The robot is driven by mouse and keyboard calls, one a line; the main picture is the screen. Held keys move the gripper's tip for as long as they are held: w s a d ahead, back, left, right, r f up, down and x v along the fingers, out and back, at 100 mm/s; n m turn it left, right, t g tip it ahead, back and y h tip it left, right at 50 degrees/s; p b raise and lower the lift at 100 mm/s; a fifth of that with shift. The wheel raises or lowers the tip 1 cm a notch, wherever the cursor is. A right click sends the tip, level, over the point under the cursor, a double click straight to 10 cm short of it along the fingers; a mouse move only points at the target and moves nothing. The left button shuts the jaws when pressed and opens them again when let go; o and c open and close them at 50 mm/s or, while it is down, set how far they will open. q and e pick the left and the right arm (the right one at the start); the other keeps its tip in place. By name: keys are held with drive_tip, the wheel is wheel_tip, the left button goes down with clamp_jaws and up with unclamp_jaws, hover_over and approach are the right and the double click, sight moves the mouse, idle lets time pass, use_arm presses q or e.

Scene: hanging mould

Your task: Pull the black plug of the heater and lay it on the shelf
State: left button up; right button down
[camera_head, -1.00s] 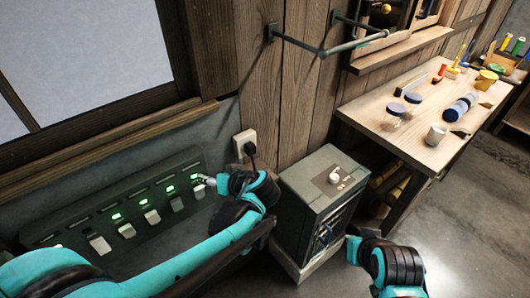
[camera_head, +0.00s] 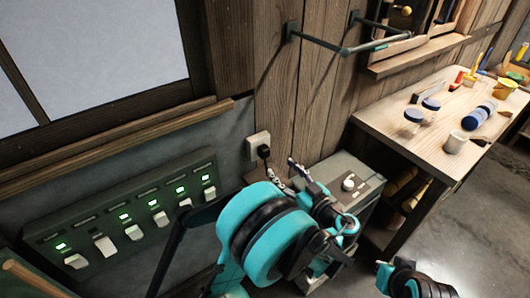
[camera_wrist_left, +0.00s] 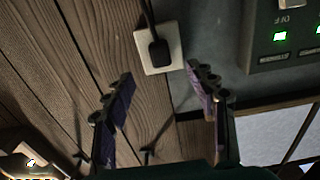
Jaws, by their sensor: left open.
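The black plug (camera_head: 264,152) sits in a white wall socket (camera_head: 253,142) on the plank wall. In the left wrist view the plug (camera_wrist_left: 158,50) shows in the socket's plate (camera_wrist_left: 142,62), its cord running up out of the picture. My left gripper (camera_head: 285,172) is open and empty, just below and right of the plug in the head view. In the wrist view its two fingers (camera_wrist_left: 160,95) stand apart with the plug beyond them, roughly between their lines. The grey heater (camera_head: 352,170) is partly hidden behind my left arm. My right arm shows at the bottom right; its fingertips are not visible.
A switch panel (camera_head: 130,215) with several green lights is on the wall at left. A wall rack (camera_head: 345,48) juts out above the socket. A wooden workbench (camera_head: 400,140) with jars and tools stands at right, below a small wooden wall shelf (camera_head: 420,55).

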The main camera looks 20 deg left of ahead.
sight(267, 155)
use_arm(q)
drive_tip(key=shift+w+a, duration=0.1)
drive_tip(key=x, duration=0.7)
drive_tip(key=shift+x, duration=0.9)
idle(0.7)
clamp_jaws()
drive_tip(key=b+v, duration=0.1)
drive_tip(key=v, duration=0.5)
idle(1.2)
